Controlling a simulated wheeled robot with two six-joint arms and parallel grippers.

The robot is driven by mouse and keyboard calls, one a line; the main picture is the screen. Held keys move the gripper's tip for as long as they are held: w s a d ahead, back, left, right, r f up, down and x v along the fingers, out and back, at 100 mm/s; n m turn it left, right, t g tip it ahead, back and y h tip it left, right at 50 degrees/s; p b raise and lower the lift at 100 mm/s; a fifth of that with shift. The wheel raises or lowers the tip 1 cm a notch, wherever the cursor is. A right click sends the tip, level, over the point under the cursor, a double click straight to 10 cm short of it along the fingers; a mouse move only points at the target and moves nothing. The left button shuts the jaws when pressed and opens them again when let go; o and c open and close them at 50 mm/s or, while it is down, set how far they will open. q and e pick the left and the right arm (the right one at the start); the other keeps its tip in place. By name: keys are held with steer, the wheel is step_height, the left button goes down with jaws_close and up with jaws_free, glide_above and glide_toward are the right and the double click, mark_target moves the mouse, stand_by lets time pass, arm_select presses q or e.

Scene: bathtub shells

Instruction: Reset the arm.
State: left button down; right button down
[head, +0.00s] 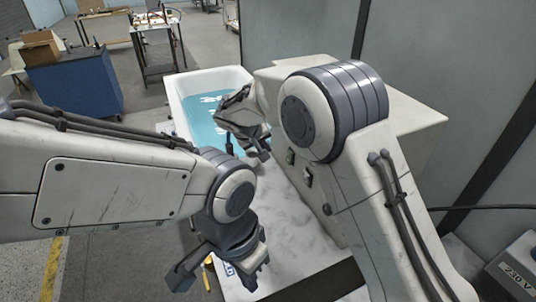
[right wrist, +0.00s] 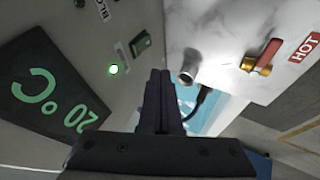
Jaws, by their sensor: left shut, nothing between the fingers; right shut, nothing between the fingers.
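My right gripper (head: 257,152) hangs at the far side of the white machine, over the near end of the bathtub in the head view. In the right wrist view its two dark fingers (right wrist: 160,98) are together with nothing between them. They point toward the machine's control panel. My left gripper (head: 222,266) is low in the head view, pointing down by the pale marbled surface (head: 290,235). It is shut and empty. My right arm bends in a high elbow over the machine, and my left arm reaches in from the left.
The white bathtub (head: 243,76) holds blue water with pale pieces. The right wrist view shows a red-handled tap (right wrist: 262,58) by a HOT label, a metal spout (right wrist: 188,70), a green switch (right wrist: 141,43) and a dark display (right wrist: 50,98). A blue cabinet (head: 75,88) stands back left; grey walls close the right.

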steer(key=shift+s+r, duration=0.1)
steer(key=s+d+n+g+y, duration=0.1)
steer(key=s+d, duration=0.4)
steer(key=s, duration=1.4)
steer(key=s+d+r+n+g+y+b, duration=0.1)
steer(key=s+d+g+y, duration=0.2)
steer(key=s, duration=1.7)
steer(key=d+g, duration=0.1)
steer(key=g, duration=0.1)
steer(key=shift+d+n+g, duration=0.3)
steer(key=shift+d, duration=0.05)
